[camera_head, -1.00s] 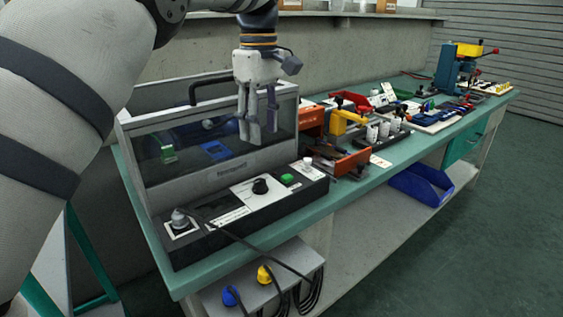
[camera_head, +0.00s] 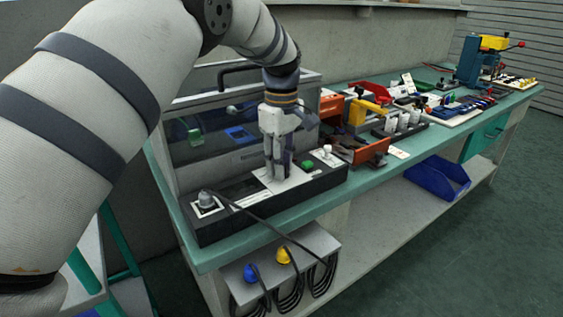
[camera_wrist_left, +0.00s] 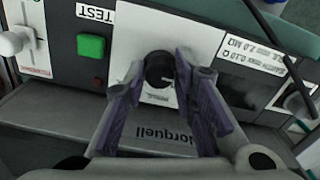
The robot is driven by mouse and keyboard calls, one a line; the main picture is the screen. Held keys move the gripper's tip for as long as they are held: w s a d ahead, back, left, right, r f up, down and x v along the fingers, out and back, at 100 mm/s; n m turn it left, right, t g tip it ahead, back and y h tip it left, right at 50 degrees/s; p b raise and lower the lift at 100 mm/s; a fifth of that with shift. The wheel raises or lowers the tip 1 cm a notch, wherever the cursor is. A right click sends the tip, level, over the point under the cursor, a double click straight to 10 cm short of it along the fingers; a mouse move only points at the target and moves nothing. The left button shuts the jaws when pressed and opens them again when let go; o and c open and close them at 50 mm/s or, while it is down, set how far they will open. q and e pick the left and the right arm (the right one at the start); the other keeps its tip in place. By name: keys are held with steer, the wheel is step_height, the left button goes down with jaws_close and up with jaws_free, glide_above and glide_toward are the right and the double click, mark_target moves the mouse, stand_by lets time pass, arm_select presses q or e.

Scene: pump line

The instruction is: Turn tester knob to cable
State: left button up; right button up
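The tester (camera_head: 235,205) is a dark panel with a clear-windowed housing behind it at the left end of the bench. Its round black knob (camera_wrist_left: 159,70) sits on a white plate (camera_wrist_left: 180,28) in the left wrist view. My left gripper (camera_head: 278,174) points down over this plate and hides the knob in the head view. In the left wrist view my left gripper (camera_wrist_left: 162,76) is open, with its fingertips on either side of the knob. Whether either finger touches it is unclear. The knob's setting is too small to read. My right gripper is out of view.
A green TEST button (camera_wrist_left: 91,46) and a white switch (camera_wrist_left: 14,42) are beside the knob. A grey plug (camera_head: 206,198) with a black cable stands at the panel's left end. Orange fixtures (camera_head: 372,152) stand farther right. A blue bin (camera_head: 437,178) is on the lower shelf.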

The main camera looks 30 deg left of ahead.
arm_select(q)
jaws_close()
steer(key=m, duration=0.4)
steer(key=shift+r+p, duration=0.1)
steer(key=shift+p, duration=0.25)
steer(key=m, duration=1.9)
steer(key=shift+m, duration=0.4)
